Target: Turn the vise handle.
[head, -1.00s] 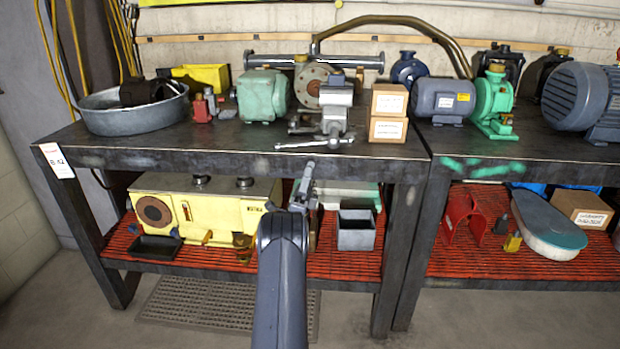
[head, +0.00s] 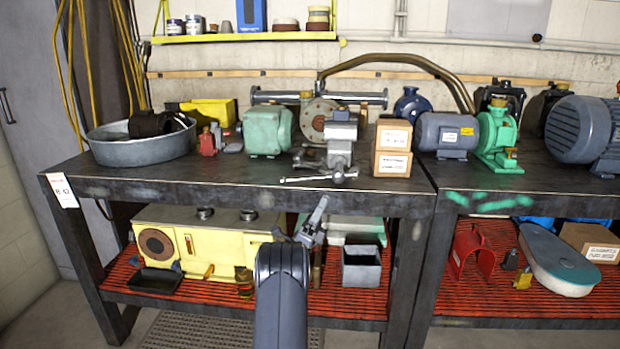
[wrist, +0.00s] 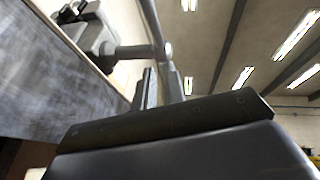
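The grey vise (head: 341,143) stands at the front edge of the left bench top. Its bar handle (head: 308,179) lies nearly level across the front, with a hub at its right part. My gripper (head: 321,207) is just below the handle, in front of the bench edge, pointing up. In the wrist view the vise (wrist: 96,32) is at upper left, and the handle (wrist: 154,22) runs down toward the fingers. My gripper's fingers (wrist: 162,88) show a narrow gap and look empty. Whether one finger touches the handle I cannot tell.
Two cardboard boxes (head: 392,148) stand right of the vise, and a green motor (head: 267,132) stands left of it. The bench front edge (head: 230,198) is close behind my gripper. A yellow machine (head: 205,242) and a grey bin (head: 361,268) sit on the red lower shelf.

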